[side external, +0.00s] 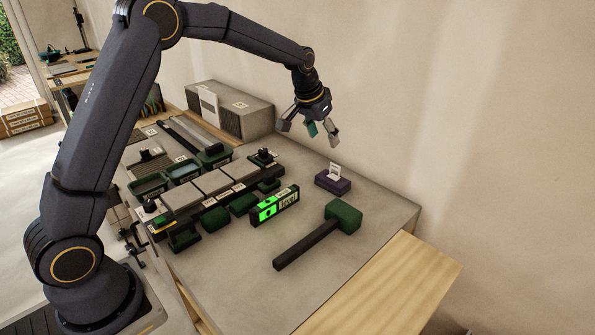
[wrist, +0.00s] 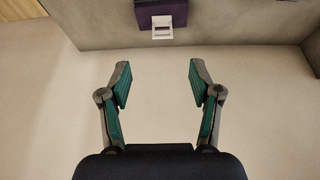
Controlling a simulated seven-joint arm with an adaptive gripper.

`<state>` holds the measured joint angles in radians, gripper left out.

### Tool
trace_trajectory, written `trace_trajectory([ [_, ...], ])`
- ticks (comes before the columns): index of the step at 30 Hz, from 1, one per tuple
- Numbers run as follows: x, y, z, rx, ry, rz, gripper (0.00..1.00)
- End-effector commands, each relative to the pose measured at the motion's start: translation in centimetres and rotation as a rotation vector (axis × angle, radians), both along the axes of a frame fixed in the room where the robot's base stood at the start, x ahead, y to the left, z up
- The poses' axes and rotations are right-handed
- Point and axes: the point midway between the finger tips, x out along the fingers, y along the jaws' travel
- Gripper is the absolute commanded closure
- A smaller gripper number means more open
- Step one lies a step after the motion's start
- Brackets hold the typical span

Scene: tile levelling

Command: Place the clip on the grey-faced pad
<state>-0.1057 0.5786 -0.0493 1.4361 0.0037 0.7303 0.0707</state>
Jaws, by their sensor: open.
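A small white clip (side external: 334,172) stands upright on a purple block (side external: 332,184) on the right part of the worktop. In the wrist view the clip (wrist: 162,28) and the purple block (wrist: 161,8) are at the top edge, the block partly cut off. My gripper (side external: 309,133) is open and empty, held above the worktop's back edge, higher than the clip and to its left in the side view. In the wrist view its two fingers (wrist: 158,82) are spread wide with nothing between them. I cannot tell which surface is the grey-faced pad.
A green mallet (side external: 343,216) and a bright green level (side external: 275,206) lie in front of the purple block. Grey tiles (side external: 213,182) form a row, with dark green trays (side external: 148,184) around them. A grey box (side external: 230,110) stands behind. The worktop's right corner is clear.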

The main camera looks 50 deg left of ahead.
Motion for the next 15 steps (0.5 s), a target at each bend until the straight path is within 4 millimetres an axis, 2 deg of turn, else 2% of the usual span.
trace_trajectory([
  [1,-1.7,-0.4,2.3,0.004,-0.012,-0.003,0.36],
  [3,-4.8,-1.0,5.2,0.009,-0.023,-0.005,0.36],
  [5,-8.2,-1.4,7.5,0.012,-0.031,-0.005,0.36],
  [7,-12.4,-1.9,9.7,0.015,-0.041,-0.005,0.36],
  [11,-20.6,-2.7,11.8,0.015,-0.060,-0.003,0.36],
  [12,-23.0,-2.9,11.9,0.014,-0.066,-0.002,0.36],
  [15,-28.4,-3.2,11.5,0.008,-0.078,0.000,0.36],
])
